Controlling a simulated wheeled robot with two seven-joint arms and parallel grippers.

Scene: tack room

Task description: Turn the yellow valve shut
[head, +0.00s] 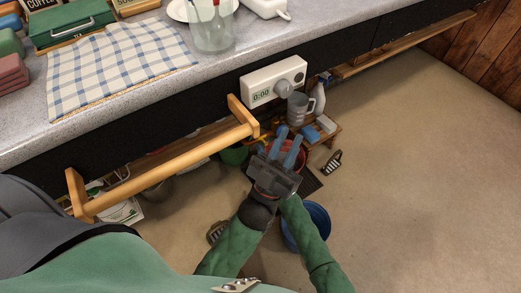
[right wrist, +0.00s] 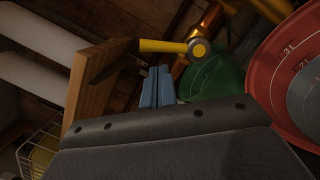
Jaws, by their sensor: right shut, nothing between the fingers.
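In the head view the valve is not clearly visible under the counter. There a gripper with two blue fingers standing apart, which I take as my left gripper (head: 293,133), is over the red bucket (head: 301,164). My right gripper is not clearly distinguishable there.
A wooden rail (head: 170,175) juts from the counter, with a wooden board (right wrist: 95,85) close left of the right fingers. A green bucket (right wrist: 212,78) and the red bucket (right wrist: 268,75) crowd the right side. A blue bucket (head: 318,222) stands below. Floor at right is clear.

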